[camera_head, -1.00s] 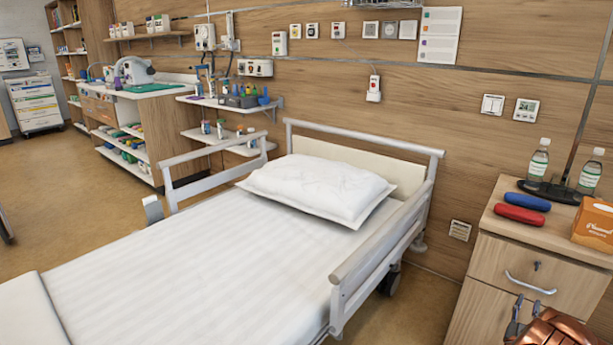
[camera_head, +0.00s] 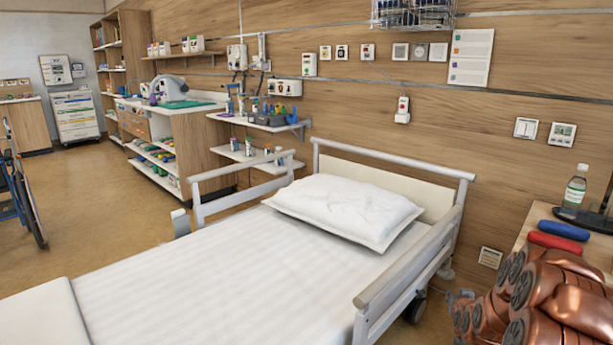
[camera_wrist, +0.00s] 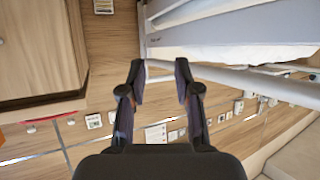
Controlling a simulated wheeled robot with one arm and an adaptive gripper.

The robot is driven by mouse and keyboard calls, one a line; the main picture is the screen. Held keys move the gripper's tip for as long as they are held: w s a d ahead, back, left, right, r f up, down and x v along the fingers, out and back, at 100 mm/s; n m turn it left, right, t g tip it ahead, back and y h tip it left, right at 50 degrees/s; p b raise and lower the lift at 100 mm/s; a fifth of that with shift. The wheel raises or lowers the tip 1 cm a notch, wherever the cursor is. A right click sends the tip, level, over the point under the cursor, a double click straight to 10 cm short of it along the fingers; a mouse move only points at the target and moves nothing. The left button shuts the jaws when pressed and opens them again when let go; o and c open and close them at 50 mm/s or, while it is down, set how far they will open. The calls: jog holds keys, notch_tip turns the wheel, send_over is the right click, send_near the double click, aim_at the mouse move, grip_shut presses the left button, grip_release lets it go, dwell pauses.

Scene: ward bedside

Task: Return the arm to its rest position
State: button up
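My copper-coloured arm (camera_head: 545,305) is folded at the lower right of the head view, in front of the bedside cabinet. In the wrist view my gripper (camera_wrist: 160,82) has its two dark fingers apart with nothing between them. It hangs in free space, and the bed's pale rail (camera_wrist: 225,76) shows beyond the fingers. In the head view the gripper is mostly hidden by the arm or too small to make out.
The bed (camera_head: 215,275) with its pillow (camera_head: 345,207) fills the middle. The cabinet top (camera_head: 541,213), partly hidden by my arm, holds a blue case (camera_head: 564,230), a red case (camera_head: 555,242) and a bottle (camera_head: 575,188). Open floor (camera_head: 100,215) lies at the left.

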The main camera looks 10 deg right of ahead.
jog(key=s+a+r+n+g+y, duration=0.25)
jog(key=s+a, duration=0.35)
jog(key=a, duration=0.5)
jog(key=s+a+r+n+g+y, duration=0.15)
jog(key=s+a+g, duration=0.35)
jog(key=a, duration=0.6)
jog(key=s+a+r+g, duration=0.2)
jog(key=s+a+r, duration=0.15)
jog(key=s, duration=0.75)
jog(key=s+a+r+n+g+y, duration=0.1)
jog(key=s+a+r+g, duration=0.3)
jog(key=s, duration=0.7)
jog(key=s+a+g, duration=0.1)
jog(key=s+a, duration=0.5)
jog(key=s, duration=0.5)
notch_tip(320, 180, up, 26)
jog(key=s+p, duration=0.1)
jog(key=p, duration=2.4)
jog(key=shift+s+r+t, duration=0.15)
jog(key=shift+r+t, duration=0.1)
jog(key=shift+t, duration=0.2)
jog(key=shift+d, duration=0.25)
